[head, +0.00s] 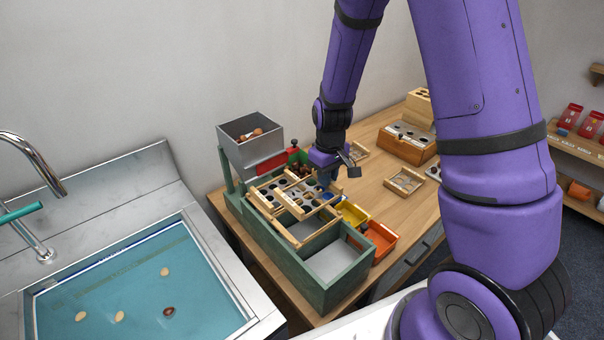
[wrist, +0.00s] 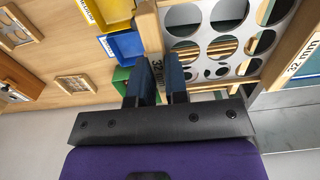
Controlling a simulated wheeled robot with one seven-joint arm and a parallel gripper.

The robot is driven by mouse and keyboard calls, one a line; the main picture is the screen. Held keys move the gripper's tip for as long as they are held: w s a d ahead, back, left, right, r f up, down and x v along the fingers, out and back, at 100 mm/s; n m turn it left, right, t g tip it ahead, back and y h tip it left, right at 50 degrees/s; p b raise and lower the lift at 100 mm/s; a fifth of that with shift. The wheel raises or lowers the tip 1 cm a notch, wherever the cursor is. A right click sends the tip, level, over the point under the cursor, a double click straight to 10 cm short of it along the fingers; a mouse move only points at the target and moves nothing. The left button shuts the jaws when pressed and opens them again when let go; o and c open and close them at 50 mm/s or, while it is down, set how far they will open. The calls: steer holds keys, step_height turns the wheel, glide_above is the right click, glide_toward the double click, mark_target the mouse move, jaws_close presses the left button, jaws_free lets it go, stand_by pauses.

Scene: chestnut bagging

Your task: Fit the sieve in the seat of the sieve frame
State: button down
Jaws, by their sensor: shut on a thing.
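The sieve, a holed metal plate in a wooden frame, shows in the head view (head: 266,203) over the green sieve frame (head: 335,276). In the wrist view the sieve (wrist: 202,57) has large round holes and bars marked 32 mm. My gripper (head: 327,178) is shut on the sieve's right-hand bar in the head view. The wrist view shows my gripper's dark fingers (wrist: 167,88) either side of a wooden bar. The seat is largely hidden under the sieve, and I cannot tell whether the sieve rests in it or is a little above.
A grey hopper (head: 265,150) with chestnuts stands at the sieve frame's far end. Yellow (head: 356,216) and orange (head: 385,236) bins sit along its right side. The water-filled sink (head: 130,290) is at left.

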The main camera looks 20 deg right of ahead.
steer(key=shift+a, duration=0.35)
steer(key=shift+f, duration=3.1)
steer(key=shift+f, duration=0.6)
steer(key=c, duration=0.8)
jaws_free()
steer(key=shift+r, duration=0.15)
steer(key=shift+r, duration=2.85)
